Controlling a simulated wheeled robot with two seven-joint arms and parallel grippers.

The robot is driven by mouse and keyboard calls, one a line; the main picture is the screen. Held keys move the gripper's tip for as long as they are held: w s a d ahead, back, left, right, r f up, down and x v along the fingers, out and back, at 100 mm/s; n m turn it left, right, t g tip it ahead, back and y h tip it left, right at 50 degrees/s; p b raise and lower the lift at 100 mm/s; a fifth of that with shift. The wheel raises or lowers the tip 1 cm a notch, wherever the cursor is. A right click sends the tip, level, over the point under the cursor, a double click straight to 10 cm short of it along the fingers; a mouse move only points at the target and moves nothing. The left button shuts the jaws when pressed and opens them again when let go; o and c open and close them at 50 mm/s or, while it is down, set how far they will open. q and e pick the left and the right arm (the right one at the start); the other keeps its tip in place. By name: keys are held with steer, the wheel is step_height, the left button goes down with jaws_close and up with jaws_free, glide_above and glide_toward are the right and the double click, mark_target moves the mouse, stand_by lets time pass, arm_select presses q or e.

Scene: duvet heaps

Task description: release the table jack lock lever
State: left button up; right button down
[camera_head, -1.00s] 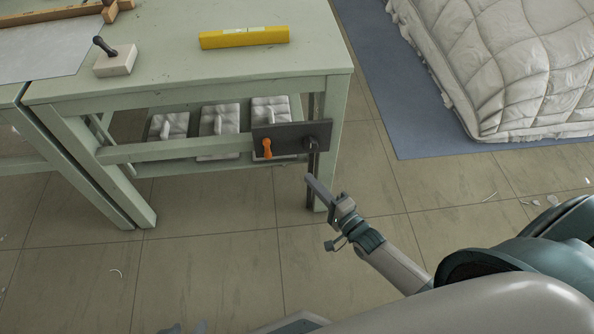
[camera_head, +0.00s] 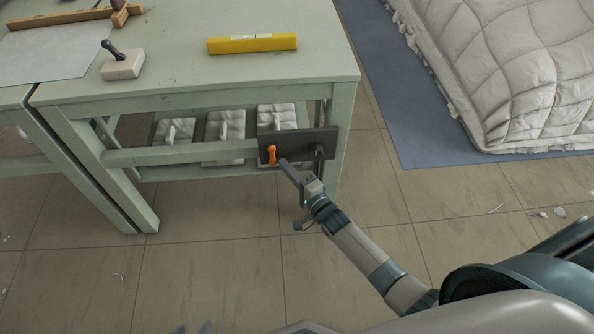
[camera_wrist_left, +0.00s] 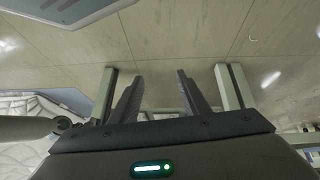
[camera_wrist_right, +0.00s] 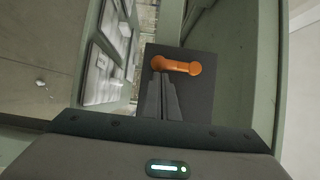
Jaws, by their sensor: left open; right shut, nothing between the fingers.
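The orange lock lever (camera_head: 271,154) is on a dark plate (camera_head: 298,147) on the front rail of the green table. In the head view it hangs roughly upright; in the right wrist view the lever (camera_wrist_right: 178,66) lies across the picture. My right gripper (camera_head: 284,163) is shut and empty, its tips just right of the lever's lower end. In the right wrist view the closed fingers (camera_wrist_right: 158,84) point at the plate just below the lever; I cannot tell whether they touch it. My left gripper (camera_wrist_left: 155,82) is open and empty, away from the lever, above the floor.
A black knob (camera_head: 319,152) sits on the plate's right end. The green table (camera_head: 190,75) bears a yellow spirit level (camera_head: 252,43) and a white block with a black handle (camera_head: 122,65). Pale padded pieces lie on the lower shelf. A quilted heap (camera_head: 500,70) is on the right.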

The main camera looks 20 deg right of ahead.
steer(key=shift+w+a, duration=0.15)
steer(key=shift+a, duration=0.05)
stand_by(0.4)
